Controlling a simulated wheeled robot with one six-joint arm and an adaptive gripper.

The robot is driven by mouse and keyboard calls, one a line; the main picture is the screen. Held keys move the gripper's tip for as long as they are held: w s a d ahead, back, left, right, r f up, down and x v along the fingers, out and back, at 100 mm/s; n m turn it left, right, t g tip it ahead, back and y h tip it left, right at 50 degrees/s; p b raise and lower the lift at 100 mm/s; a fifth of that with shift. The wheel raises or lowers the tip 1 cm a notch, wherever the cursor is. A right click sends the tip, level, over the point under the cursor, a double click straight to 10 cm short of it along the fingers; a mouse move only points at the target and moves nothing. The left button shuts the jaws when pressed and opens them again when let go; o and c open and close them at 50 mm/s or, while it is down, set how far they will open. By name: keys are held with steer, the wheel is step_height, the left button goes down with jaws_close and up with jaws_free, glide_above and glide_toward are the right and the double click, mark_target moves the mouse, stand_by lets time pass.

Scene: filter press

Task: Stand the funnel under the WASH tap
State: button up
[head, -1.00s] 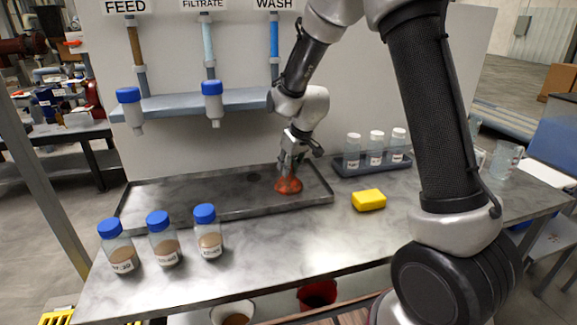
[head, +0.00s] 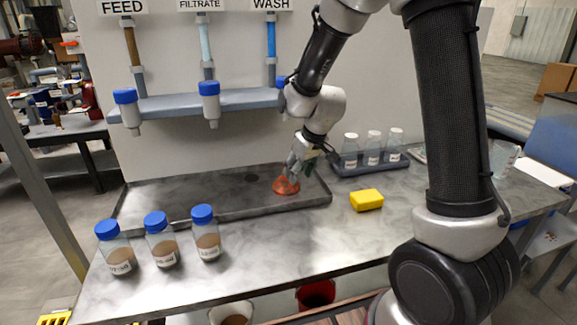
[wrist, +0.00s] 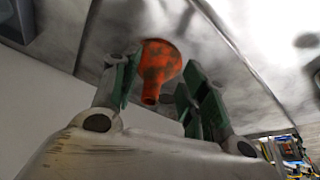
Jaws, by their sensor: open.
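The orange funnel (head: 286,186) stands wide end down in the right part of the shallow metal tray (head: 222,214). In the wrist view the funnel (wrist: 160,62) has its narrow spout toward me, near the space between the fingers. My gripper (head: 300,160) is just above and beside the funnel, with its fingers (wrist: 153,95) apart and not closed on it. The WASH sign (head: 271,4) hangs above a blue pipe (head: 271,42). The lower end of the WASH tap is mostly hidden behind my arm, with only a bit of blue showing.
FEED (head: 126,97) and FILTRATE (head: 209,89) taps have blue tops on the shelf (head: 165,106). Several bottles stand around: brown-filled ones (head: 161,252) at front left, clear ones in a rack (head: 371,167) at right. A yellow sponge (head: 366,200) lies right of the tray.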

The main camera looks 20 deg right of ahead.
steer(key=s+d+r+m, duration=0.1)
steer(key=s+d+r, duration=0.3)
steer(key=s, duration=0.5)
steer(key=s+d+r+m+h, duration=0.1)
steer(key=s+d+r, duration=0.3)
steer(key=s+r, duration=0.4)
steer(key=s+d+r+m, duration=0.2)
steer(key=s+d+r, duration=0.2)
steer(key=s, duration=0.7)
steer(key=shift+s+d+r+m+h, duration=0.3)
steer(key=shift+r+h, duration=0.1)
steer(key=shift+r, duration=0.5)
